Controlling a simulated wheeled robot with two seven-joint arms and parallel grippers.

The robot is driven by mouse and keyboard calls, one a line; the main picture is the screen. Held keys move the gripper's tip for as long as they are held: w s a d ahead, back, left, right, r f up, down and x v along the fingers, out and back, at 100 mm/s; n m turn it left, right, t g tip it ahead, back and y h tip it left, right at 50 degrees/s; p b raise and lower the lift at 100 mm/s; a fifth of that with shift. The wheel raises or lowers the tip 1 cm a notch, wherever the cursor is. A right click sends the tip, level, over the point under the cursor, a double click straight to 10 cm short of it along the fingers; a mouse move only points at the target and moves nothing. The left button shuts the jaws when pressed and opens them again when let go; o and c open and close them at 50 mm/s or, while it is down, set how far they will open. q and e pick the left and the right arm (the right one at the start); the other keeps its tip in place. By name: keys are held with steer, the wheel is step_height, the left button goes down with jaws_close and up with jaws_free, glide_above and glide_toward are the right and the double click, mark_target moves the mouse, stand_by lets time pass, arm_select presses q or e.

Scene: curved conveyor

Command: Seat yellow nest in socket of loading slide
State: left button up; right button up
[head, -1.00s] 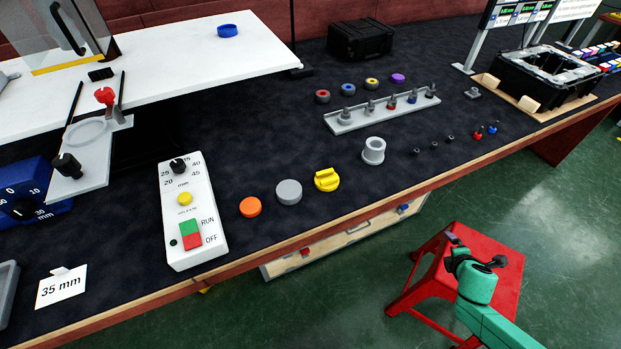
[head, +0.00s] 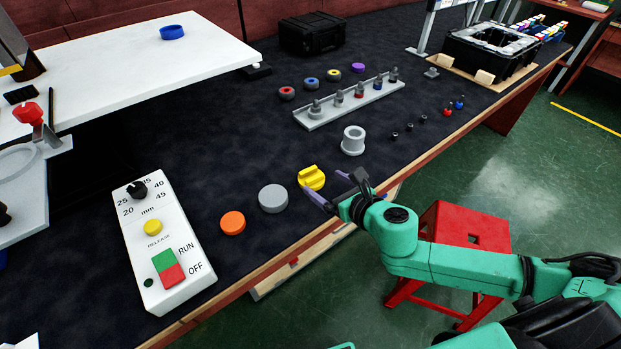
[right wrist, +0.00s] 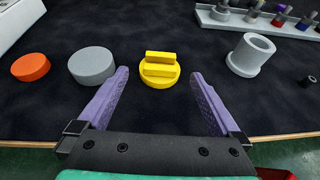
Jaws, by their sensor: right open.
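The yellow nest (head: 312,177), a round disc with a raised grip bar, sits on the dark mat near the table's front edge. My right gripper (head: 334,184) is open and empty on the near side of it. In the right wrist view the nest (right wrist: 160,70) lies between and just beyond the two purple fingertips (right wrist: 160,77), apparently untouched. The loading slide (head: 24,205) is a grey plate at the left, with a round ring-shaped socket (head: 37,153) partly cut off by the frame edge. My left gripper is not in view.
A grey disc (head: 273,198) and an orange disc (head: 232,222) stand left of the nest. A grey flanged sleeve (head: 353,141) stands to its right. The white control box (head: 170,280) is farther left. A red stool (head: 465,232) stands beyond the table edge.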

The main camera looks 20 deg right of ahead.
mark_target(315, 178)
steer(key=x, duration=0.6)
steer(key=shift+f, duration=0.25)
steer(key=c, duration=1.1)
step_height(315, 178, up, 20)
steer(key=p, duration=0.6)
